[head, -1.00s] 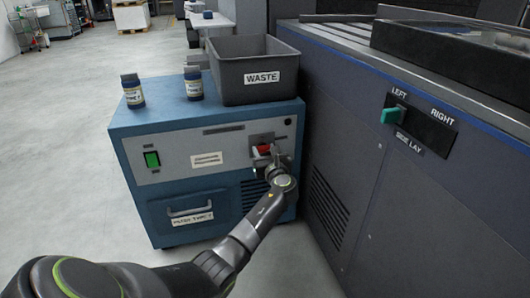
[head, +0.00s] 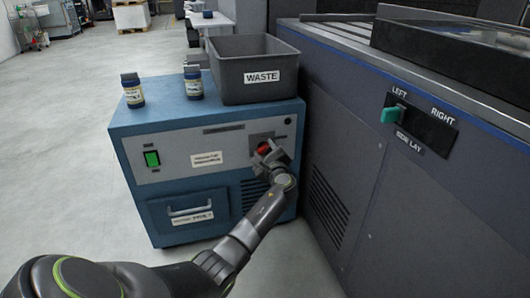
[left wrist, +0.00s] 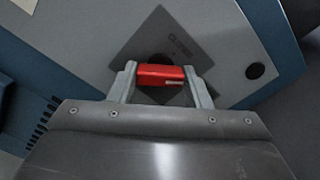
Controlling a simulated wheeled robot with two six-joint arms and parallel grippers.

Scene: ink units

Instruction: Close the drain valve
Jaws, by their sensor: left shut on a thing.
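The drain valve has a red handle (head: 264,148) on the front panel of the blue unit (head: 225,109). In the left wrist view the red handle (left wrist: 160,74) lies between my two fingers, in front of a grey diamond-looking plate (left wrist: 190,50) with blurred lettering. My left gripper (head: 268,152) is shut on the handle; it also shows in the left wrist view (left wrist: 162,82). In the head view the gripper is tilted and partly covers the handle. My right gripper is not in view.
A grey WASTE bin (head: 240,92) and two dark bottles (head: 133,95) stand on the unit. A green switch (head: 152,158) and a drawer handle (head: 190,206) are on its front. A large grey machine (head: 350,170) stands close on the right. Open floor lies left.

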